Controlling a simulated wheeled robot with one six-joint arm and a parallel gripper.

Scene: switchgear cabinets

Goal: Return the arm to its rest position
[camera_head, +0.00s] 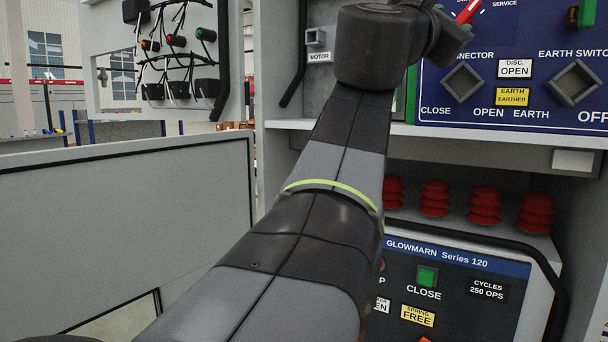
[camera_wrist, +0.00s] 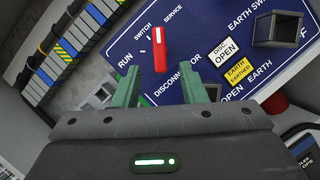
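My arm (camera_head: 320,200) reaches from the bottom of the head view up to the cabinet, its wrist at the top edge. My gripper (camera_wrist: 162,92) shows in the wrist view as two green fingers standing apart with nothing held between them. A red switch handle (camera_wrist: 159,50) on the blue panel (camera_wrist: 195,65) appears just beyond the fingertips; I cannot tell the exact gap. The same handle (camera_head: 468,11) shows at the top of the head view, right of my wrist.
Square sockets (camera_head: 463,83) and (camera_head: 574,83) sit on the blue panel. Below are a shelf edge (camera_head: 480,138), red ribbed insulators (camera_head: 484,205) and a breaker front (camera_head: 455,290). An open door with wiring (camera_head: 178,60) and a grey panel (camera_head: 120,210) stand at left.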

